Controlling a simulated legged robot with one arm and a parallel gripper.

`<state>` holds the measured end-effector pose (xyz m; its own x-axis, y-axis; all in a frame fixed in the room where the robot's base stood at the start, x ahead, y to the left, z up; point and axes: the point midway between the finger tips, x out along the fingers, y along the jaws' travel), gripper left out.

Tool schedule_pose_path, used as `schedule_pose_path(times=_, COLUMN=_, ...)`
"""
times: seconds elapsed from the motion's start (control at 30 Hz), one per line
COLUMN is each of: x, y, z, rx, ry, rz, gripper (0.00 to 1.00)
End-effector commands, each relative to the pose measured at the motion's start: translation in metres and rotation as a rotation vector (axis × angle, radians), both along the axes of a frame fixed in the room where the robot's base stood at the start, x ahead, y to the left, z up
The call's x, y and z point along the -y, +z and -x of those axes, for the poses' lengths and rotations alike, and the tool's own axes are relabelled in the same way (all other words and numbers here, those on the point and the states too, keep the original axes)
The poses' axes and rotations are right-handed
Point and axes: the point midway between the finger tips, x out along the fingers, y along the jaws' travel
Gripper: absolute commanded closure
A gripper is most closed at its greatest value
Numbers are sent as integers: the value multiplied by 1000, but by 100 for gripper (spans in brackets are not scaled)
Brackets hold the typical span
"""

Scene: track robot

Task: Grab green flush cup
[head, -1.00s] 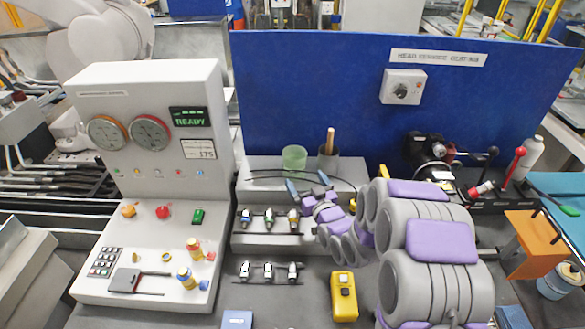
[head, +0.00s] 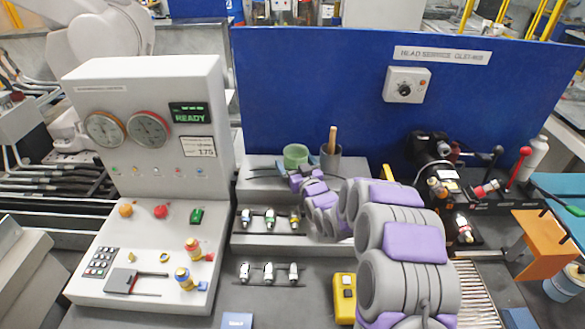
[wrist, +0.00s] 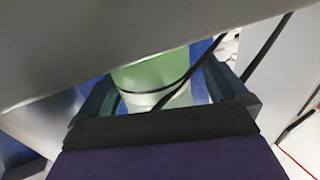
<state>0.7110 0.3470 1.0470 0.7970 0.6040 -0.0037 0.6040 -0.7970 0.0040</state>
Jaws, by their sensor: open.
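The green flush cup (head: 295,155) stands upright on the upper grey step, left of a grey cup. In the wrist view the green cup (wrist: 155,75) shows ahead, between my two finger pads. My gripper (wrist: 152,90) is open, with one dark blue finger on each side of the cup. In the head view my gripper (head: 311,163) is at the cup's right front side and is small and partly hidden by my arm. I cannot tell whether either finger touches the cup.
The grey cup (head: 331,162) with a wooden handle stands close on the right. A thin black cable crosses near the green cup. Several connectors (head: 270,217) sit on the lower step. A blue panel (head: 330,90) rises behind, and a grey gauge console (head: 145,140) stands at left.

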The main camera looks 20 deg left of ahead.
Motion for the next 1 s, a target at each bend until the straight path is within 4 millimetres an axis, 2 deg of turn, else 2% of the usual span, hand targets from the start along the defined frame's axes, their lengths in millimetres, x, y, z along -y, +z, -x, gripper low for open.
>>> schedule_pose_path(times=0.13, x=-5, y=-1, z=-11, rx=-1, ry=-2, rz=0, gripper=0)
schedule_pose_path(times=0.4, x=-13, y=-1, z=-13, rx=-1, ry=-1, rz=5, gripper=1)
schedule_pose_path(times=0.9, x=-8, y=1, z=-13, rx=-1, ry=-3, rz=1, gripper=49)
schedule_pose_path(times=1.0, x=-9, y=0, z=-13, rx=0, ry=-2, rz=1, gripper=51)
